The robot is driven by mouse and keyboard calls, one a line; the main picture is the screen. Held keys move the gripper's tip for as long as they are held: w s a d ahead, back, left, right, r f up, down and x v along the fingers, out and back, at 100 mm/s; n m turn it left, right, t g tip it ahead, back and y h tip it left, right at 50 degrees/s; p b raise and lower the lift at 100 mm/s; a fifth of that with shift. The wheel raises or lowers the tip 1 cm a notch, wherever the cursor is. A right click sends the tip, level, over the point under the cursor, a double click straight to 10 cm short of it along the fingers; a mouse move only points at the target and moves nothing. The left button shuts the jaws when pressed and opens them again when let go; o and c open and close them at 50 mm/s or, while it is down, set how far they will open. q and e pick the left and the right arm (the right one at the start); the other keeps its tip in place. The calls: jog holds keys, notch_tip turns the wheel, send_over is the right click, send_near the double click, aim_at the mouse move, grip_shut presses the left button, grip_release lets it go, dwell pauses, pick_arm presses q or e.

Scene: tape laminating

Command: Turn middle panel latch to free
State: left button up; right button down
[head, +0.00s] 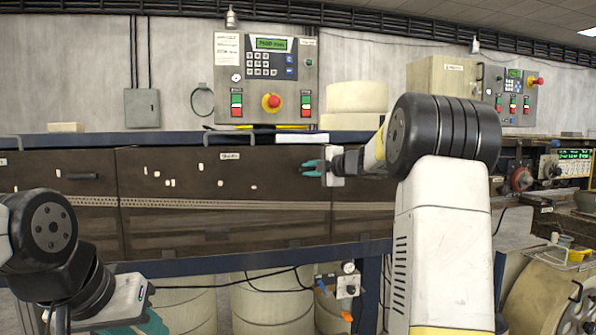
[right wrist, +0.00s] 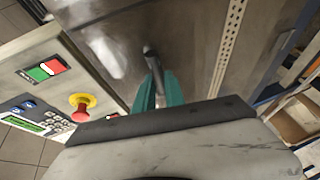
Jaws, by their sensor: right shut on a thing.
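The middle panel (head: 220,232) is a dark brown front with a perforated strip and small pale labels. My right gripper (head: 306,168) is at its upper right part in the head view. In the right wrist view its teal fingers (right wrist: 158,83) are closed around the dark latch handle (right wrist: 149,51), which stands out from the panel. Most of the latch is hidden by the fingers. My left gripper (head: 140,325) is at the bottom left, away from the panel and cut off by the frame edge; its fingertips cannot be made out.
A control box (head: 266,75) with a red stop button is above the panels; it also shows in the right wrist view (right wrist: 50,115). A left panel with a dark handle (head: 80,175) is beside the middle one. White rolls (head: 357,97) sit on the shelf behind my right arm.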

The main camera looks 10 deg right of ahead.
aim_at(315, 154)
jog(key=m+t, duration=0.1)
jog(key=m, duration=0.2)
jog(key=d+r+m+t+y, duration=0.1)
jog(key=m, duration=0.2)
jog(key=r+m+t, duration=0.1)
jog(key=m, duration=0.2)
jog(key=shift+d+r+m+t, duration=0.1)
jog(key=shift+d+m+t, duration=0.2)
jog(key=shift+t, duration=0.1)
jog(key=m+t, duration=0.1)
jog(key=m, duration=0.1)
jog(key=d+m, duration=0.1)
jog(key=m, duration=0.1)
jog(key=shift+r+t, duration=0.2)
jog(key=shift+t, duration=0.2)
jog(key=shift+w+d+m+t+h, duration=0.2)
jog(key=shift+m+h, duration=0.25)
jog(key=shift+m, duration=0.5)
jog(key=shift+s+d+m+t+h, duration=0.15)
jog(key=shift+m+t+h, duration=0.3)
jog(key=shift+m, duration=0.45)
jog(key=shift+w+d+m+t+h, duration=0.15)
jog(key=shift+m+h, duration=0.35)
jog(key=shift+m, duration=0.45)
jog(key=shift+s, duration=0.1)
jog(key=c, duration=1.7)
grip_release()
